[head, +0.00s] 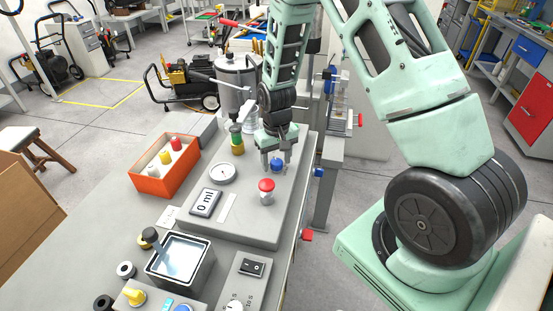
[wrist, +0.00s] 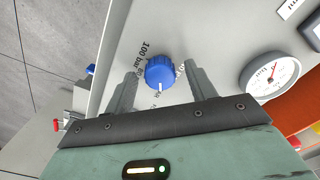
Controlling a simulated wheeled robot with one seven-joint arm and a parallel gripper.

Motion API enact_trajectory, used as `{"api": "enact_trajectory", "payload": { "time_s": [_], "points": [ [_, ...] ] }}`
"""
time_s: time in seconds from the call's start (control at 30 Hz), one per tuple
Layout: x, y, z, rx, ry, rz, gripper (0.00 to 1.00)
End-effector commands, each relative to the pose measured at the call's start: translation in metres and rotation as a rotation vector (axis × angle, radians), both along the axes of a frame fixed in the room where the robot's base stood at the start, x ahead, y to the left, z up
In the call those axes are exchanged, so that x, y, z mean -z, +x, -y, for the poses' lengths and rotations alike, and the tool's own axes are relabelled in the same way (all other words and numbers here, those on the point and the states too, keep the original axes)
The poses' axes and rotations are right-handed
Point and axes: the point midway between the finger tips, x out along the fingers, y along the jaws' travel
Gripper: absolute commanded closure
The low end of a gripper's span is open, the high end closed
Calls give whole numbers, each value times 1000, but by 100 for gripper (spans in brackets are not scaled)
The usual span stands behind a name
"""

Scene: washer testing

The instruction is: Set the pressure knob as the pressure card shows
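The blue pressure knob (head: 277,164) sits on the grey panel, under my gripper (head: 275,156). In the wrist view the knob (wrist: 160,72) is between the two fingers of my gripper (wrist: 160,70), with a gap on each side. The gripper is open. The knob's white mark points toward the bottom of the wrist picture, toward my palm. A "100 bar" label (wrist: 146,54) is printed beside the knob; other scale marks are partly hidden. A blank-looking white strip (head: 228,207) lies on the panel; I cannot tell whether it is the pressure card.
A red-topped knob (head: 266,187) stands close in front of the blue knob. A round gauge (head: 222,173) and a "0 ml" display (head: 205,203) are to the left. An orange bin (head: 147,183) with bottles and a green-and-yellow fitting (head: 237,142) are nearby.

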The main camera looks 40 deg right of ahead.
Motion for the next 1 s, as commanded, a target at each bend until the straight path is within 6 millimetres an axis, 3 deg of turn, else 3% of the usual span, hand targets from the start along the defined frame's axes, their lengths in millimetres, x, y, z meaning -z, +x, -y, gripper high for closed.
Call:
{"api": "enact_trajectory", "payload": {
  "time_s": [0.2,0.37,0.8,1.0],
  "points": [
    [-2,0,0,0,0,0,44],
    [-19,1,0,0,-1,3,44],
    [-120,1,0,-1,-1,7,44],
    [-155,1,0,0,-1,4,44]
  ]
}}
